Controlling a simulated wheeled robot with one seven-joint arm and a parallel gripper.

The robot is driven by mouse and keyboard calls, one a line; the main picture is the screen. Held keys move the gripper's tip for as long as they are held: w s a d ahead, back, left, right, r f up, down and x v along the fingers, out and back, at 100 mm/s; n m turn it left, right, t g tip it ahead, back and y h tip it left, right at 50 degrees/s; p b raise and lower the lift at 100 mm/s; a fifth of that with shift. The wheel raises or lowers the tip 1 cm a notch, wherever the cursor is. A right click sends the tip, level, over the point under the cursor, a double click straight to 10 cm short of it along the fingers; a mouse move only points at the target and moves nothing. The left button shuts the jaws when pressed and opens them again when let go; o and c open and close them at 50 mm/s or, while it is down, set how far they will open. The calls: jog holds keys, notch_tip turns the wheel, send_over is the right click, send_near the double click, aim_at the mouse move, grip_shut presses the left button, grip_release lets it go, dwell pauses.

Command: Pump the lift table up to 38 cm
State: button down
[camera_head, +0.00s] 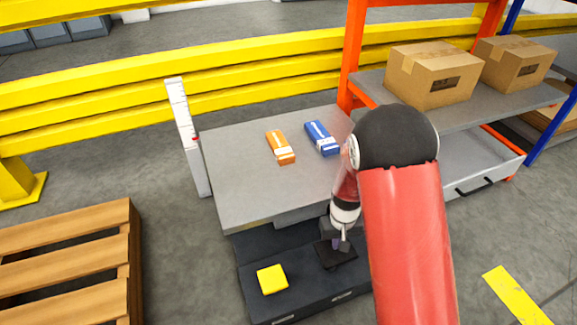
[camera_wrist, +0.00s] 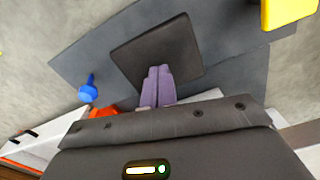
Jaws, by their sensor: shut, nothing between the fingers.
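The lift table has a grey top (camera_head: 250,185) on a dark base (camera_head: 300,300). A black pedal (camera_head: 335,262) and a yellow pedal (camera_head: 272,279) sit on the base's front. A white upright scale (camera_head: 183,125) stands at the table's left, with a small red mark level with the top; its figures are too small to read. My gripper (camera_head: 342,245) points down at the black pedal, its fingers shut and empty. In the wrist view the purple fingertips (camera_wrist: 160,72) overlap the black pedal (camera_wrist: 150,40); I cannot tell whether they touch it. The yellow pedal (camera_wrist: 288,10) is at upper right.
An orange box (camera_head: 280,147) and a blue box (camera_head: 322,138) lie on the table top. A shelf rack (camera_head: 370,90) with cartons stands right, a wooden pallet (camera_head: 70,260) left, and yellow rails (camera_head: 250,75) behind. A blue knob (camera_wrist: 88,90) shows in the wrist view.

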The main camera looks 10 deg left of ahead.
jog(key=shift+f+b, duration=3.55)
jog(key=shift+f, duration=1.1)
notch_tip(320, 180, up, 9)
jog(key=p, duration=0.6)
jog(key=shift+r+p, duration=0.15)
jog(key=shift+p, duration=0.2)
notch_tip(320, 180, up, 6)
jog(key=p, duration=0.3)
jog(key=shift+p, duration=0.4)
